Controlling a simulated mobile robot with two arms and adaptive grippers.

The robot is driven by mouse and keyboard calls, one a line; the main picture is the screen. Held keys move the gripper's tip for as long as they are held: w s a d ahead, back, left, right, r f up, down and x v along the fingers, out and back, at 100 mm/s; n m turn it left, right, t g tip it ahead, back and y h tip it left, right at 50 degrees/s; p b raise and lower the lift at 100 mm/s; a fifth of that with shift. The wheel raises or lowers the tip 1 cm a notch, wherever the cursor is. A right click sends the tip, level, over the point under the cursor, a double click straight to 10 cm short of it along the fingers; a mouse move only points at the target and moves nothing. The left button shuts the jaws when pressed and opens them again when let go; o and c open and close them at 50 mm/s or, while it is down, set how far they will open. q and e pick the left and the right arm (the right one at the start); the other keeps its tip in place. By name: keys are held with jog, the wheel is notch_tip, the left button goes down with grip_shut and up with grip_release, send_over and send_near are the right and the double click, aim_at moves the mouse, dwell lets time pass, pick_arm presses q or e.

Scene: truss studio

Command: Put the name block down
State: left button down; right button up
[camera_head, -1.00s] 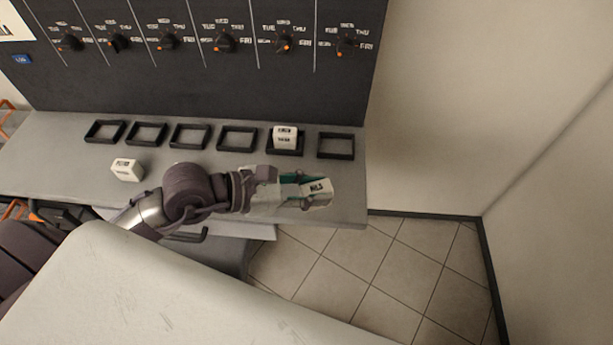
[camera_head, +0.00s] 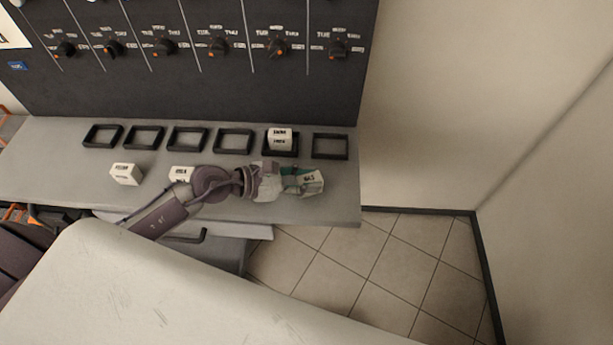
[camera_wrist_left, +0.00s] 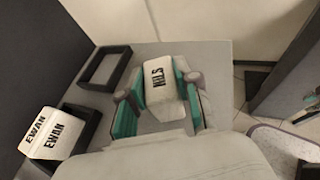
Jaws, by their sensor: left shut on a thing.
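My left gripper (camera_head: 300,180) is shut on a white name block (camera_head: 312,184) over the right end of the grey shelf, in front of the black frames. In the left wrist view the block (camera_wrist_left: 159,84) reads "NILS" and sits between the teal finger pads of my left gripper (camera_wrist_left: 158,92). Whether the block touches the shelf I cannot tell. The rightmost black frame (camera_head: 330,157) is empty; it also shows in the left wrist view (camera_wrist_left: 103,69). A white block marked "EWAN" (camera_wrist_left: 50,134) stands in the frame to its left (camera_head: 280,153). My right gripper is not in view.
Several empty black frames line the shelf (camera_head: 50,160) to the left. Two more white blocks stand in front of them, one at the left (camera_head: 126,175) and one partly behind my arm (camera_head: 181,174). The dark dial panel (camera_head: 230,90) rises behind; tiled floor lies right.

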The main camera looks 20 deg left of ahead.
pick_arm(q)
jog(key=shift+f, duration=0.1)
jog(key=c, duration=0.8)
grip_release()
jog(key=shift+r, duration=0.2)
jog(key=b+v, duration=0.1)
jog(key=v, duration=0.2)
jog(key=b+v, duration=0.1)
jog(key=v, duration=0.2)
jog(key=b+v, duration=0.1)
jog(key=v, duration=0.3)
jog(key=shift+s+a+f+b, duration=0.1)
jog(key=shift+s+f+b, duration=0.1)
jog(key=shift+f+b, duration=0.15)
jog(key=shift+s+a+r, duration=0.4)
jog(key=shift+a+r, duration=0.1)
jog(key=shift+r, duration=0.05)
jog(key=shift+s+a, duration=0.1)
